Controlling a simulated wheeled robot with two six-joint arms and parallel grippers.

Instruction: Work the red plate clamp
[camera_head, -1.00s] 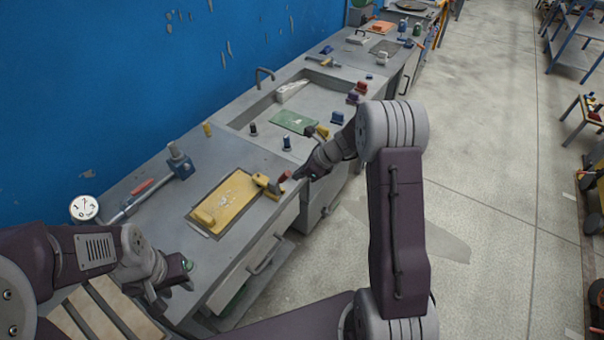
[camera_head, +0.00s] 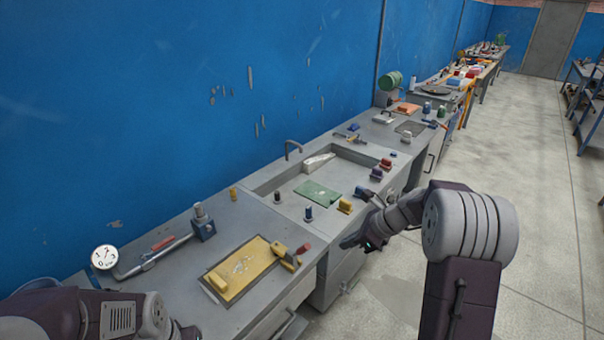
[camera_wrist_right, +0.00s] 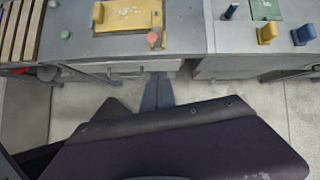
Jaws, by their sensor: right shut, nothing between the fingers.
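A yellow plate (camera_head: 240,268) lies on the near grey worktop. At its right end is a yellow clamp block (camera_head: 285,257) with a red knob (camera_head: 303,249). The red knob also shows in the right wrist view (camera_wrist_right: 153,37). A separate small dark red piece (camera_head: 385,163) stands farther back on the sink's front rim; I cannot tell which is the task's clamp. My right gripper (camera_head: 350,241) is shut and empty, off the worktop's front edge, right of the red knob and apart from it. Only a scrap of my left gripper (camera_head: 188,331) shows at the bottom edge.
A sink basin with a green plate (camera_head: 318,192) lies beyond the near worktop. Yellow, blue and purple pieces stand along its front rim. A lever with a red grip (camera_head: 162,243) and a round gauge (camera_head: 104,257) are at the back left. The floor at the right is clear.

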